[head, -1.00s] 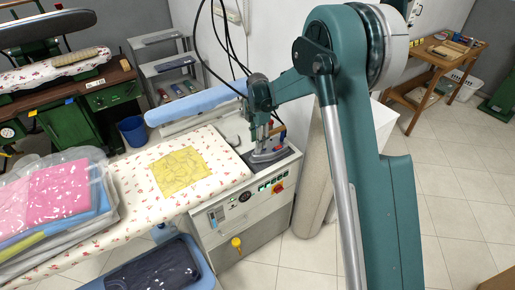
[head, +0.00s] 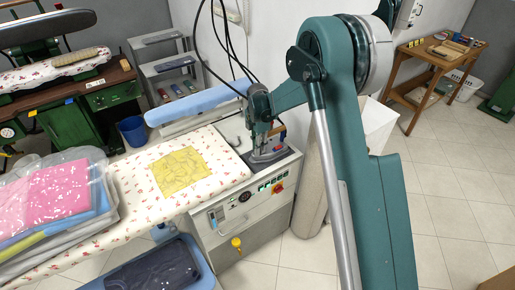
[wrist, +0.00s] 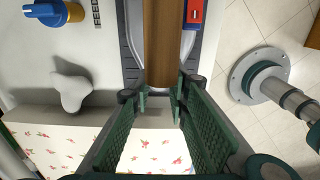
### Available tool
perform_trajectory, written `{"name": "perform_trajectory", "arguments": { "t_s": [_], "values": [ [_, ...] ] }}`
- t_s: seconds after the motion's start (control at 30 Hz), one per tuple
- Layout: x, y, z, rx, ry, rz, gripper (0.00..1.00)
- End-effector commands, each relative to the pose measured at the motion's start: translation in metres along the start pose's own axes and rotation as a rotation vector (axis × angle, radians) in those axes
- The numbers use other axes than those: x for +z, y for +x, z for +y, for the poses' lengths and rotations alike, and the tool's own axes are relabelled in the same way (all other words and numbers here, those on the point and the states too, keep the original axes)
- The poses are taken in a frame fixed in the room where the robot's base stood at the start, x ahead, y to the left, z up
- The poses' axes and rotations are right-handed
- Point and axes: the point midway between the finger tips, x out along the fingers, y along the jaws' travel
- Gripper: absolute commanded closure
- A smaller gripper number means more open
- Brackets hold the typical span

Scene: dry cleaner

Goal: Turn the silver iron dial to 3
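The silver-grey iron (head: 270,156) rests on the right end of the pressing station, partly hidden by my gripper (head: 264,136). In the wrist view its brown handle (wrist: 164,45) runs down the upper middle, between grey side edges. A red part (wrist: 196,12) with some blue sits to the right of the handle. My gripper (wrist: 166,95) is open, its dark green pads apart, with the tips over the near end of the handle. I see nothing held. A blue knob (wrist: 46,12) shows at the upper left of the wrist view. No dial number is readable.
A pale grey lever-like knob (wrist: 72,87) stands on the white surface left of the iron. The floral board (head: 215,180) carries a yellow cloth (head: 180,171). A light-blue padded arm (head: 195,103) lies behind. Black cables (head: 225,40) hang close to my arm.

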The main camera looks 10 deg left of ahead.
Motion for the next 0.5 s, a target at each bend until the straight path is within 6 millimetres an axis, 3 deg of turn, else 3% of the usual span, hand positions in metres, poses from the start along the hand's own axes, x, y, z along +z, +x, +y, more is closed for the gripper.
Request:
{"name": "perform_trajectory", "arguments": {
  "t_s": [0.27,0.5],
  "values": [
    [0.0001,0.0005,-0.0002,0.0,0.023,0.0,0.94],
    [0.0005,0.0019,-0.0002,0.0,0.154,0.0,0.94]
  ]
}}
